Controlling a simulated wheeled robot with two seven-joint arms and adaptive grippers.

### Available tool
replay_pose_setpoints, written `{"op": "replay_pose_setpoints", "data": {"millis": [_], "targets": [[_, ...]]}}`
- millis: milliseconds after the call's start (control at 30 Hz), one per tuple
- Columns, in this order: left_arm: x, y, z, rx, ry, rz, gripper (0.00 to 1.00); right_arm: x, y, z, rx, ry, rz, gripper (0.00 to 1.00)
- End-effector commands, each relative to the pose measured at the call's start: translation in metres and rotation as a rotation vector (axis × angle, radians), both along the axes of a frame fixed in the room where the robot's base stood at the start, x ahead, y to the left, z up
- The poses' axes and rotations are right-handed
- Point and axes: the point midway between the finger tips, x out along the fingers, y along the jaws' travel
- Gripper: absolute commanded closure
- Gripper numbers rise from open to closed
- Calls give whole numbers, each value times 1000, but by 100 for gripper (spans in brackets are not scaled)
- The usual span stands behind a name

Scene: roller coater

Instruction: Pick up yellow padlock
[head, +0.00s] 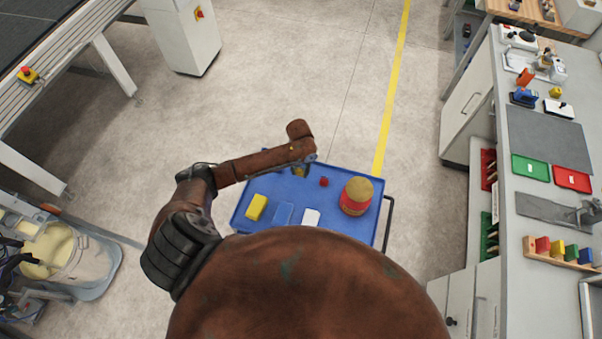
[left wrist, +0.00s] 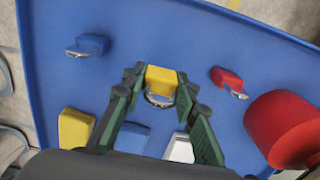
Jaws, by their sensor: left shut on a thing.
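The yellow padlock (left wrist: 162,80) is between the fingertips of my left gripper (left wrist: 160,88) in the left wrist view, with its metal shackle toward the camera. The gripper is shut on it. In the head view the left gripper (head: 303,168) is over the far part of the blue cart top (head: 341,172), and only a little of the yellow padlock shows below it. I cannot tell whether the padlock touches the cart top. My right gripper is not in view.
A red padlock (left wrist: 226,79) and a blue padlock (left wrist: 91,44) lie on either side. A red can with a tan lid (head: 357,196) stands at right. Nearer are a yellow block (head: 256,207), a blue block (head: 283,213) and a white block (head: 311,217). A bench (head: 509,225) stands at right.

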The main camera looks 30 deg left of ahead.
Motion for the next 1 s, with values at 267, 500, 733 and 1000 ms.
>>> {"op": "replay_pose_setpoints", "data": {"millis": [267,500,733,1000], "targets": [[-58,7,52,4,4,-5,94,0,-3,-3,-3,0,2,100],[-105,11,73,3,5,-3,94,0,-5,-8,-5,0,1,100],[-127,12,85,1,2,0,94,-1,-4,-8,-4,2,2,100],[-130,12,97,0,3,0,94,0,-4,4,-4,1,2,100]]}}
